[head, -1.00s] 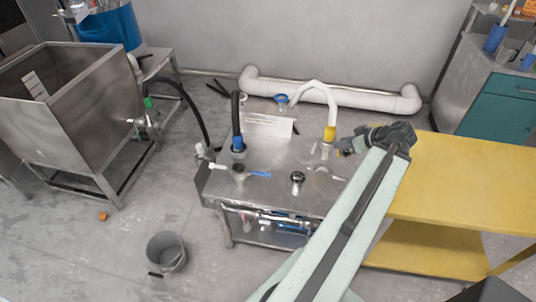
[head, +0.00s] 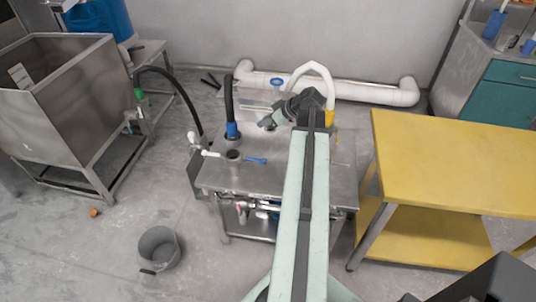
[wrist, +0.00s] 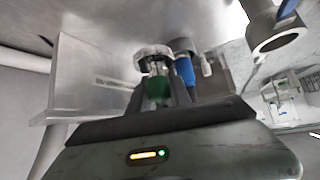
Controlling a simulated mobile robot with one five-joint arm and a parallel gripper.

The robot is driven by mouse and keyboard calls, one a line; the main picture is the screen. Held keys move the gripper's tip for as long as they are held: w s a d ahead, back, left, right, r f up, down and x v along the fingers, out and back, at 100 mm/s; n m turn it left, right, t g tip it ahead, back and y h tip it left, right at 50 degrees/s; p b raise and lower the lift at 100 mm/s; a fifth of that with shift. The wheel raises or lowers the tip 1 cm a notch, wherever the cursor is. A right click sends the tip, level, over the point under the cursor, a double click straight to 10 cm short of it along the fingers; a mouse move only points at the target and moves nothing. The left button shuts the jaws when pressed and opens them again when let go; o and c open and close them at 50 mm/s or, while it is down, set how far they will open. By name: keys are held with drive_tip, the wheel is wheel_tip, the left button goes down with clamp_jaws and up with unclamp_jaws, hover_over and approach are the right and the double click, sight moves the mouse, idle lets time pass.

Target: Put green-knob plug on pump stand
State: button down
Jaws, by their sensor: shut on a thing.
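My gripper (head: 267,123) is above the back part of a steel stand (head: 265,180), which I take to be the pump stand. In the wrist view its fingers (wrist: 160,95) are shut on the green-knob plug. The plug's green knob (wrist: 158,88) is between the fingers, and a grey round end (wrist: 154,52) points away from them. In the head view the plug is too small and hidden to make out. My arm covers the right middle of the stand.
A black hose with a blue cuff (head: 232,130) rises left of my gripper. A white hose with a yellow cuff (head: 330,116) is behind my wrist at right. A blue-handled valve (head: 256,161) is in front. A yellow table (head: 450,165) stands right.

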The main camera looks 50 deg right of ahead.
drive_tip(key=f+b, duration=1)
drive_tip(key=shift+w+a+f, duration=0.25)
drive_tip(key=shift+w+f, duration=0.05)
drive_tip(key=shift+w, duration=0.1)
drive_tip(key=shift+r, duration=0.2)
drive_tip(key=shift+f, duration=0.15)
drive_tip(key=c, duration=1.2)
unclamp_jaws()
